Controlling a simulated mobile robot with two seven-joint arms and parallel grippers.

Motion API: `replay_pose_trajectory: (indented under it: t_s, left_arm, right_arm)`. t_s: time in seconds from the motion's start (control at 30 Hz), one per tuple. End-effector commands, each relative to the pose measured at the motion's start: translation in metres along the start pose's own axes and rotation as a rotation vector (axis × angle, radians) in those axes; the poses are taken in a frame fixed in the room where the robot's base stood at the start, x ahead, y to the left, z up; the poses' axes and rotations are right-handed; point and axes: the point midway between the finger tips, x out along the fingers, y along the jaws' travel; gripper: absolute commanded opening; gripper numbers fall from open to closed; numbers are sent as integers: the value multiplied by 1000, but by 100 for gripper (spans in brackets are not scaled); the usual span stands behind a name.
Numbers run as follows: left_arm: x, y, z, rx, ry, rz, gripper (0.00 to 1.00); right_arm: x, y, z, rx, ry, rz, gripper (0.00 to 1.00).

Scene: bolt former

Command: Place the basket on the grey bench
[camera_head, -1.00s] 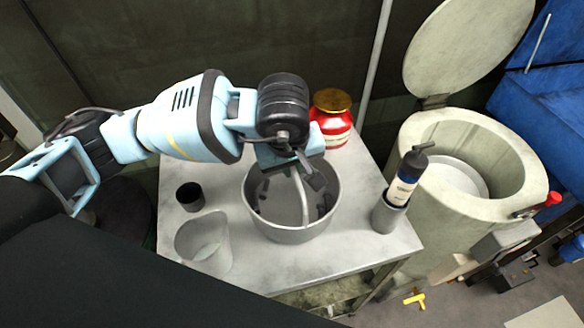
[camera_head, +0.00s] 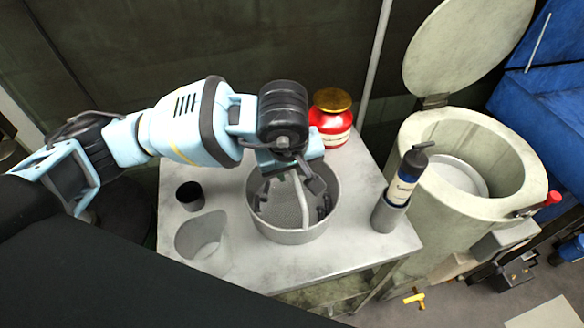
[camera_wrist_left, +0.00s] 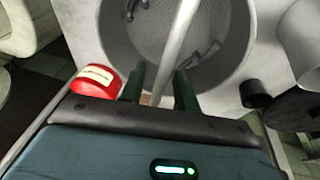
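The basket (camera_head: 290,236) is a round grey metal pan with a perforated floor and a raised bar handle across it. It appears to stand upright on the grey bench (camera_head: 285,278), and it also shows in the left wrist view (camera_wrist_left: 228,62). My left gripper (camera_head: 300,183) is over the basket. In the left wrist view, the two dark green fingers of that gripper (camera_wrist_left: 160,80) stand on either side of the handle (camera_wrist_left: 176,45), with a gap visible between them. The exact contact with the handle is hard to see. My right gripper is not in view.
A lidded round machine (camera_head: 415,140) stands beyond the right side.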

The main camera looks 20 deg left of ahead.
Motion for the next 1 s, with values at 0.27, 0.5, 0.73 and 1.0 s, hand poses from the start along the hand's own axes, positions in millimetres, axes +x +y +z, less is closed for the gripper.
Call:
replay_pose_trajectory:
  t_s: [0.27,0.5,0.73,1.0]
  left_arm:
    - [-45,2,-1,1,4,7,32]
    - [-91,1,-1,2,4,5,32]
    - [-116,0,0,0,1,2,32]
    - [-120,0,0,0,0,1,32]
  right_arm:
    - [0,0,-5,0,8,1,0]
    - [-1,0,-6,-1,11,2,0]
    - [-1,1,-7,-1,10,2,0]
    - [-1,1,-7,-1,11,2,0]
